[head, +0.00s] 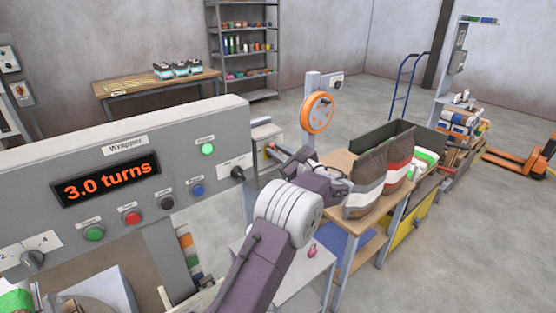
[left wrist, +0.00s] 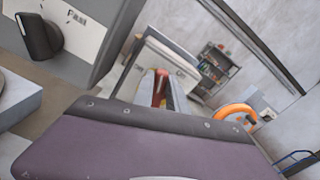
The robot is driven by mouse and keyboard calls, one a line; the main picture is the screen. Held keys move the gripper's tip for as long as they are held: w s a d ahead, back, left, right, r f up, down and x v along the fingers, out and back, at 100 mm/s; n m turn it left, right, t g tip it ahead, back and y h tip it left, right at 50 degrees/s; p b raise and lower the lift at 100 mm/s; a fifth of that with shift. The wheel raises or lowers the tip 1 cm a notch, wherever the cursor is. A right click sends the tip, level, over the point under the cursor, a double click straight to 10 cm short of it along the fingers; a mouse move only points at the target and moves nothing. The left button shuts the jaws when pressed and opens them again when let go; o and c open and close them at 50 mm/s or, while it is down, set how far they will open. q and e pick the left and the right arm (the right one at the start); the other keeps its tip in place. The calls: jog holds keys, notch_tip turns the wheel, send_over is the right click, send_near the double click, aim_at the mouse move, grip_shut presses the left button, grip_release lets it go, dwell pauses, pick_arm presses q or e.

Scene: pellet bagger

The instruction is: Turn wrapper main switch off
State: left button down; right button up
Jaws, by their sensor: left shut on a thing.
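The wrapper panel (head: 60,150) fills the left of the head view, with its display (head: 105,180) reading "3.0 turns". A green lamp (head: 207,149) glows at its upper right. Just right of the panel is a grey switch box (head: 264,133); its light label plate also shows in the left wrist view (left wrist: 182,68), the lettering too small to read surely. My left gripper (head: 275,154) is at this box, shut on the orange-red switch handle (left wrist: 160,88). The gripper partly hides the handle, and I cannot tell its position. My right gripper is out of view.
Black knobs (head: 237,173) and several push buttons (head: 131,217) sit on the panel close to my left arm. A table (head: 340,165) with filled bags (head: 366,185) stands to the right. An orange handwheel (head: 317,113) is behind.

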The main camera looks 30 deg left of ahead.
pick_arm(q)
jog(key=f+n+b, duration=0.1)
jog(key=n+b, duration=0.2)
jog(key=b, duration=0.2)
jog(key=n+b, duration=0.4)
jog(key=s+f+n+b, duration=0.1)
jog(key=n+b, duration=0.2)
jog(key=b, duration=0.2)
jog(key=shift+s+a+f+n+b, duration=0.1)
jog(key=shift+a+f+n+b, duration=0.15)
jog(key=shift+f+n+b, duration=0.15)
jog(key=n+b, duration=0.2)
jog(key=shift+r+n, duration=0.1)
jog(key=shift+n, duration=0.2)
jog(key=shift+b, duration=0.4)
jog(key=shift+r+n, duration=0.2)
jog(key=shift+n, duration=0.1)
jog(key=c, duration=1.5)
grip_release()
jog(key=shift+o, duration=0.9)
jog(key=shift+f, duration=0.15)
jog(key=v, duration=0.9)
